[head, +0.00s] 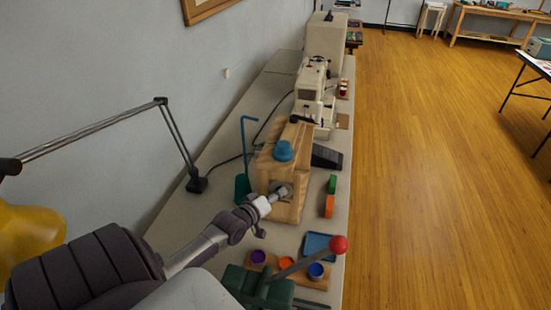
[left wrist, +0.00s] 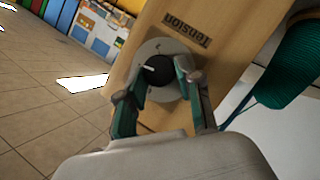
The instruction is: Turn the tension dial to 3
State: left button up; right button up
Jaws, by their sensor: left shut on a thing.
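The tension dial is a black knob (left wrist: 160,72) with a white pointer mark on a round grey plate (left wrist: 150,48), fixed to a wooden box front (left wrist: 232,40) lettered "Tension". In the left wrist view the picture is tilted and the pointer aims toward the upper left; I cannot read any numbers on the plate. My left gripper (left wrist: 154,86) is shut on the knob, one finger on each side. In the head view the left gripper (head: 277,194) reaches the near face of the wooden box (head: 290,212) and mostly hides the dial. My right gripper is not in view.
A blue spool (head: 284,150) tops the box. A sewing machine (head: 312,85) stands behind it. A lamp (head: 178,135) stands at left.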

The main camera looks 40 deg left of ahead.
pick_arm(q)
jog(key=m+p, duration=0.1)
jog(key=p, duration=0.1)
jog(key=m+g+y+p, duration=0.1)
jog(key=p, duration=0.1)
jog(key=m+g+y+p, duration=0.1)
jog(key=p, duration=0.1)
jog(key=shift+w+d+r+m, duration=0.1)
jog(key=shift+d+r+m, duration=0.15)
jog(key=shift+m, duration=0.15)
jog(key=shift+p, duration=0.3)
jog(key=o, duration=1.2)
jog(key=shift+c, duration=0.2)
jog(key=v, duration=1.2)
jog(key=shift+w, duration=0.1)
